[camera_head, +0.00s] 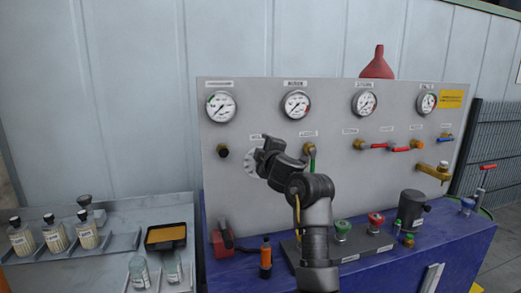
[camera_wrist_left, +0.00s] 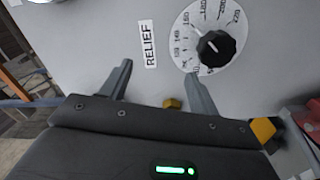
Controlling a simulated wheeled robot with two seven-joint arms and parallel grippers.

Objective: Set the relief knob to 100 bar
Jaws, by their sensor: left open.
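The relief knob (camera_wrist_left: 216,47) is a black fluted knob on a round white dial (camera_wrist_left: 190,27) with numbers around it. A RELIEF label (camera_wrist_left: 149,44) is beside it. In the wrist view the knob is beyond the fingertips, to the right of the gap between them. In the head view my gripper hides the knob, and only the left part of its dial (camera_head: 249,164) shows. My left gripper (camera_wrist_left: 160,80) is open and empty, apart from the knob; it also shows in front of the panel in the head view (camera_head: 266,149). The knob's exact setting is too small to read.
The grey panel (camera_head: 231,207) carries several gauges, including one above the dial (camera_head: 297,104), and a green-handled valve (camera_head: 311,155) close to my gripper's right. An orange-and-black tool (camera_head: 266,257) and a red block (camera_head: 222,242) stand on the blue bench (camera_head: 405,262). Bottles stand at left.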

